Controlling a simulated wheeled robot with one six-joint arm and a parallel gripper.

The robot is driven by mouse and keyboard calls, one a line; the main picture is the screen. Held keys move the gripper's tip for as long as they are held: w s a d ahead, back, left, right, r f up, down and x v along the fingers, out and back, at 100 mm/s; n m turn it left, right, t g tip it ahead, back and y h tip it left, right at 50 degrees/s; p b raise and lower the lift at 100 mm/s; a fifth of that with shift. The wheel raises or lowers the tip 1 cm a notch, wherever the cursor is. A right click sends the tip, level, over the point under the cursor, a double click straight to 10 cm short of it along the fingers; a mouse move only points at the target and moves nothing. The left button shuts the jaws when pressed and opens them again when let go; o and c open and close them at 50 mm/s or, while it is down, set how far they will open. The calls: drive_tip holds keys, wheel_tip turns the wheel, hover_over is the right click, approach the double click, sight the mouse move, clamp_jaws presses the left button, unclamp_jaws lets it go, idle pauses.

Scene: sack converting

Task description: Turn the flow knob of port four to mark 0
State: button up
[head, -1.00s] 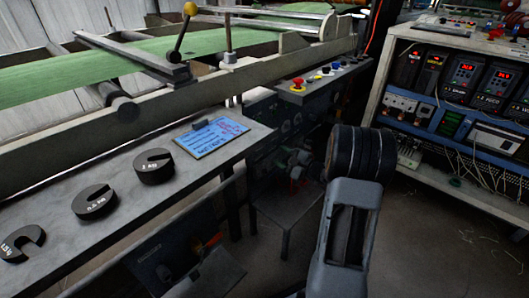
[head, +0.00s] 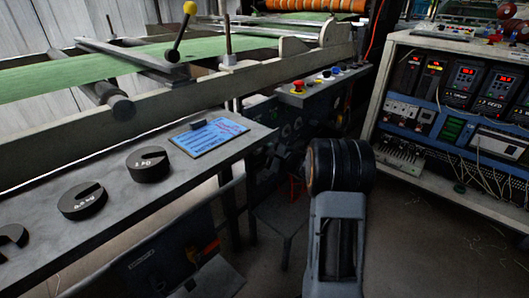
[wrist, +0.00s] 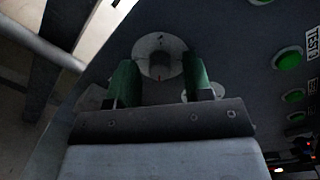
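In the wrist view, my gripper (wrist: 160,80) has two green fingers standing apart with a gap between them. A round grey disc-like part (wrist: 160,57) with a dark centre shows in line with the gap, near the fingertips. I cannot tell whether the fingers touch it. No port number or mark scale is readable on it. A second, smaller pale round part (wrist: 203,91) is partly hidden behind the right finger. In the head view, my arm hides much of the lower machine panel, and my gripper cannot be made out there.
Green buttons (wrist: 289,58) with labels line the panel's right side in the wrist view. In the head view, notched weights (head: 148,163) and a blue card (head: 208,137) lie on a grey table. An instrument rack (head: 452,143) stands right; dark floor lies between.

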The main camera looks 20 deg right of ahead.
clamp_jaws()
drive_tip(key=shift+r+p, duration=0.1)
drive_tip(key=shift+p, duration=0.35)
